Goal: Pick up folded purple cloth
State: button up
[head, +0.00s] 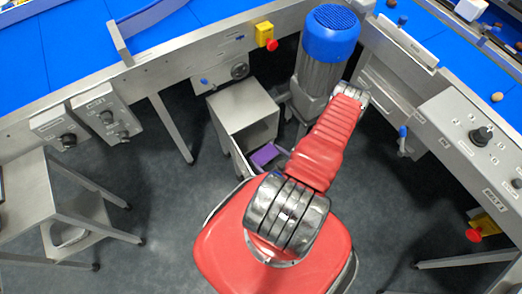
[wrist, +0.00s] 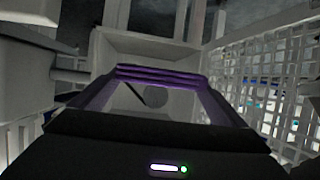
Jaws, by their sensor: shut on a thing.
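In the wrist view a pale box-like wall (wrist: 145,47) stands beyond the cloth and a white lattice wall (wrist: 265,80) rises close on the right. In the head view a blue-topped motor (head: 330,35) stands beside the cabinet.

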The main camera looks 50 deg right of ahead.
aim_at(268, 160)
jog(key=shift+s+a, duration=0.25)
jog(key=shift+s, duration=0.55)
jog(key=shift+s+a, duration=0.25)
jog(key=shift+s, duration=0.5)
